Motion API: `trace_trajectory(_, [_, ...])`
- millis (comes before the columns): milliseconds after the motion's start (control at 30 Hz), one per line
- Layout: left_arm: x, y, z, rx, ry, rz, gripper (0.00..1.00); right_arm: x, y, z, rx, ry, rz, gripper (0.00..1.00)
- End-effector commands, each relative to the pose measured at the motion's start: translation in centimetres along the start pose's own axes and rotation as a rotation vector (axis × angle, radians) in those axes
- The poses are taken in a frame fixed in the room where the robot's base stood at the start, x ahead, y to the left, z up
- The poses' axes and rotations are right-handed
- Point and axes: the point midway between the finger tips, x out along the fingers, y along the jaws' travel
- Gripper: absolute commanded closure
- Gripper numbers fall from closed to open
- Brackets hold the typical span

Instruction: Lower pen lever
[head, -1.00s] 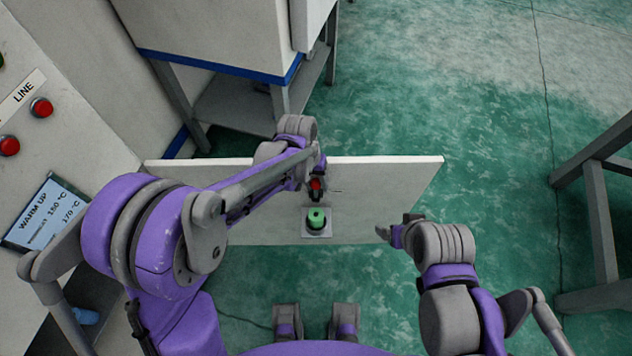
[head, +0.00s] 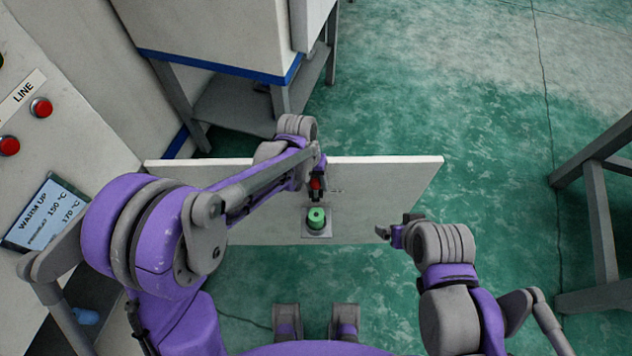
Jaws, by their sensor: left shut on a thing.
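A white panel (head: 400,185) stands in front of me. On it is a small grey plate (head: 326,234) with a green knob (head: 316,218). A red-tipped lever (head: 316,183) shows just above the green knob. My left gripper (head: 317,190) is shut on the red-tipped lever and partly hides it. My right gripper (head: 386,231) is at the panel's lower right edge, apart from the lever. I cannot tell whether its fingers are open or shut.
A wall panel at the left has red buttons (head: 41,108) and a display (head: 45,212). A white cabinet on grey legs (head: 215,45) stands behind. A grey frame (head: 600,220) stands at the right. The green floor (head: 480,150) between is clear.

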Motion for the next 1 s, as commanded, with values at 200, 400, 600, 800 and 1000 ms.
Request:
trace_trajectory(200, [0.0,0.0,0.0,0.000,0.000,0.000,1.00,0.0,0.0,0.0,0.000,0.000,0.000,0.12])
trace_trajectory(400, [0.0,0.0,0.0,0.000,0.001,0.000,1.00,0.0,0.0,0.0,0.000,0.000,0.000,0.12])
trace_trajectory(600, [0.0,0.1,0.3,0.005,0.024,-0.005,1.00,0.2,0.0,0.1,0.000,-0.001,0.000,0.12])
trace_trajectory(800, [0.3,0.2,1.3,0.022,0.109,-0.023,1.00,0.8,0.0,0.6,0.000,-0.004,0.000,0.12])
trace_trajectory(1000, [0.9,0.5,3.0,0.051,0.261,-0.056,1.00,2.0,0.0,1.5,0.000,-0.009,0.000,0.12])
